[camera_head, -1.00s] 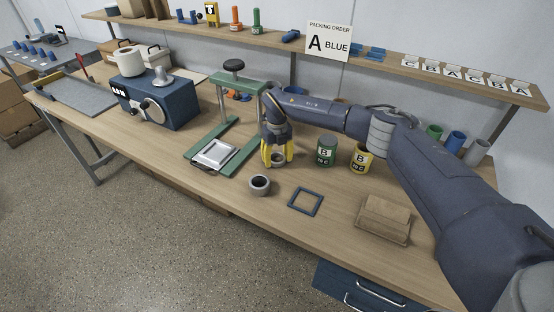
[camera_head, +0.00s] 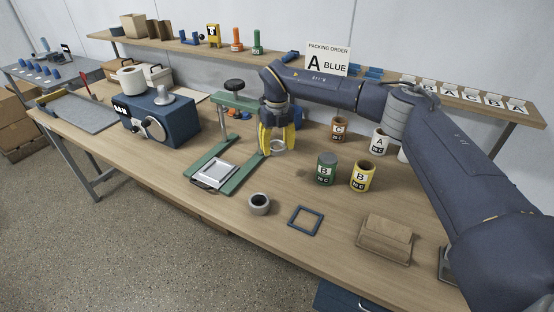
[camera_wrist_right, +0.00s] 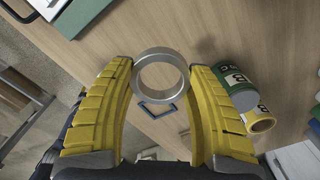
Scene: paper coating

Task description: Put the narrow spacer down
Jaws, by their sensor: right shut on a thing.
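The narrow spacer looks like a thin light-grey ring (camera_head: 278,152). My right gripper (camera_head: 277,146) points down, with its yellow fingers shut on the ring from both sides. The right wrist view shows the ring (camera_wrist_right: 160,56) between the fingertips, its opening facing the camera. The ring appears held above the tabletop, right of the green press stand (camera_head: 234,180); its exact height is hard to tell. A thicker dark-grey ring (camera_head: 259,211) and a flat blue square frame (camera_head: 292,219) lie on the table nearer the front. My left gripper is not in view.
A green can (camera_head: 326,178) and a yellow can (camera_head: 362,184) stand to the right, with a brown can (camera_head: 339,126) and a white can (camera_head: 379,148) behind. A wooden block (camera_head: 385,238) lies front right. The blue machine (camera_head: 160,122) stands left. Bare tabletop lies around the blue frame.

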